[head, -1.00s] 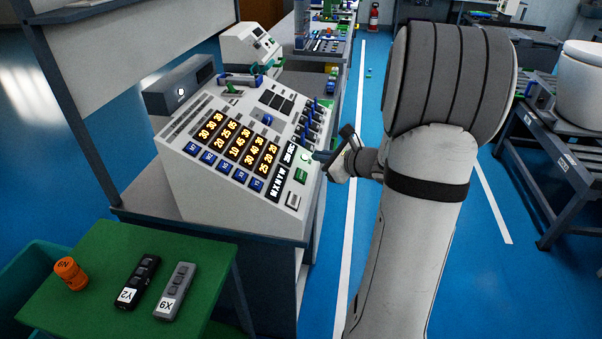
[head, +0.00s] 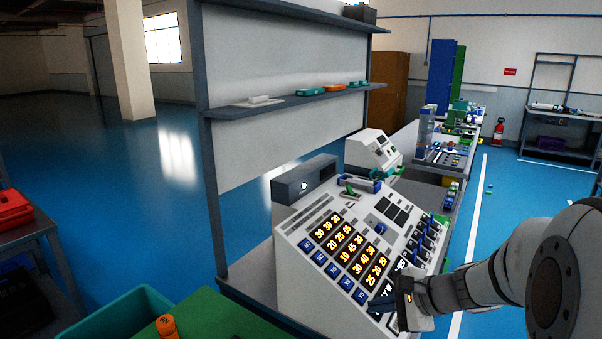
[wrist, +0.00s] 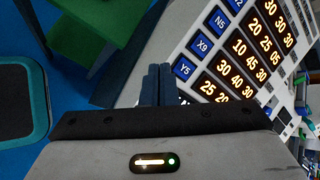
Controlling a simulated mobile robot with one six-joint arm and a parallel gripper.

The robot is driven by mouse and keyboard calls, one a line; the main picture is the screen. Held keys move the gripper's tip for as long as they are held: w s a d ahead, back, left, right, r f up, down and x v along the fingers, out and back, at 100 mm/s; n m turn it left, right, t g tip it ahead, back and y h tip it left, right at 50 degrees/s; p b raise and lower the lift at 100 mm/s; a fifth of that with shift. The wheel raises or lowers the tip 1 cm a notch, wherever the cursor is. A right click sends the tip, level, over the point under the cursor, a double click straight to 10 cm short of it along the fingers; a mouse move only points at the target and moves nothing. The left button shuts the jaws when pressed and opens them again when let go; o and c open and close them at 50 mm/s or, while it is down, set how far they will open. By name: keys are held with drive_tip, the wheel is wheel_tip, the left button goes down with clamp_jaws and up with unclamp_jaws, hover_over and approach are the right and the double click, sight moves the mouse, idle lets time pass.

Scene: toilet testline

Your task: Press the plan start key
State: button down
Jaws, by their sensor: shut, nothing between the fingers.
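The light grey sloped control panel (head: 287,272) carries orange number displays, blue keys (head: 332,270) and switches. In the wrist view the blue keys read Y5 (wrist: 184,68), X9 (wrist: 202,44) and N5 (wrist: 218,19). My gripper (head: 380,304) is at the panel's lower right corner in the head view and hides part of it. In the wrist view its fingers (wrist: 158,70) are together and empty, overlapping the panel's edge; I cannot tell whether they touch it. No key marked plan start can be read. The lower right keys are hidden behind my gripper and arm.
A green table (head: 215,312) with an orange cylinder (head: 167,326) and a teal bin (head: 117,316) stand at the lower left. A grey box (head: 305,180) sits behind the panel, below a shelf (head: 290,102). Blue floor is open right of the bench.

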drive_tip(key=s+a+r+n+g+h+p, duration=0.1)
drive_tip(key=s+n+h, duration=0.6)
drive_tip(key=s+n, duration=0.9)
drive_tip(key=r+g, duration=0.1)
drive_tip(key=g, duration=0.1)
drive_tip(key=shift+a+g+h, duration=0.3)
drive_tip(key=shift+a+g, duration=0.1)
drive_tip(key=shift+r, duration=0.1)
